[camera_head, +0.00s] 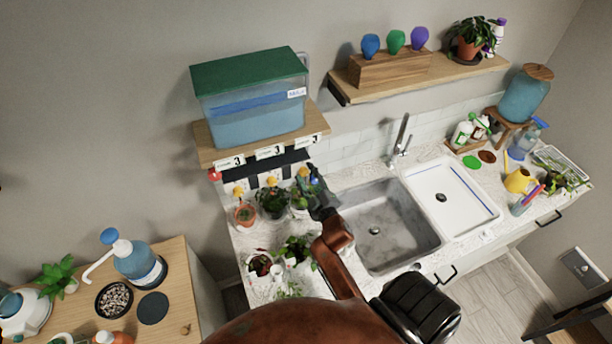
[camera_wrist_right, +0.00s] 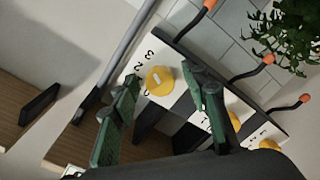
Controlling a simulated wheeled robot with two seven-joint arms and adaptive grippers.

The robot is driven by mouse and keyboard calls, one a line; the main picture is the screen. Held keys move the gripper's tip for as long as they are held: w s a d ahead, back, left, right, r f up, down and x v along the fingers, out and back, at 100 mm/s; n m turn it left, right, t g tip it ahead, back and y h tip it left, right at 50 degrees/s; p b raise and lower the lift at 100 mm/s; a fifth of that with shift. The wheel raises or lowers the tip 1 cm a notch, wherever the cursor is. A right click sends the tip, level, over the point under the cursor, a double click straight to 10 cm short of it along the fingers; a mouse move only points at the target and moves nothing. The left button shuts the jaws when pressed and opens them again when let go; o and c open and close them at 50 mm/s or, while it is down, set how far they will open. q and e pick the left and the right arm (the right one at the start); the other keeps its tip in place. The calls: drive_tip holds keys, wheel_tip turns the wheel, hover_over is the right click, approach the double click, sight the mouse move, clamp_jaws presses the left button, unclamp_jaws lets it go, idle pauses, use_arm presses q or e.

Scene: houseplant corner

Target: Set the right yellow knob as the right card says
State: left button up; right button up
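The right yellow knob (camera_head: 303,172) is at the right end of the row of knobs below the shelf. In the wrist view this knob (camera_wrist_right: 160,80) sits on a white plate with printed numbers, 3 and 2 among them. A pale mark shows on its face; I cannot tell which number it points at. My right gripper (camera_head: 318,190) is close to it. In the wrist view the gripper (camera_wrist_right: 160,76) is open, one green finger on each side of the knob, with gaps showing. The right card (camera_head: 308,140) on the shelf edge reads 3. My left gripper is not in view.
The middle knob (camera_head: 271,181) and left knob (camera_head: 237,190) sit beside it. Potted plants (camera_head: 272,201) stand close below the knobs. A blue tank (camera_head: 254,112) is on the shelf (camera_head: 205,143) above. The sink (camera_head: 385,225) is to the right.

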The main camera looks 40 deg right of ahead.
drive_tip(key=shift+s, duration=0.1)
drive_tip(key=v, duration=1.1)
drive_tip(key=shift+s, duration=0.4)
drive_tip(key=shift+a, duration=0.1)
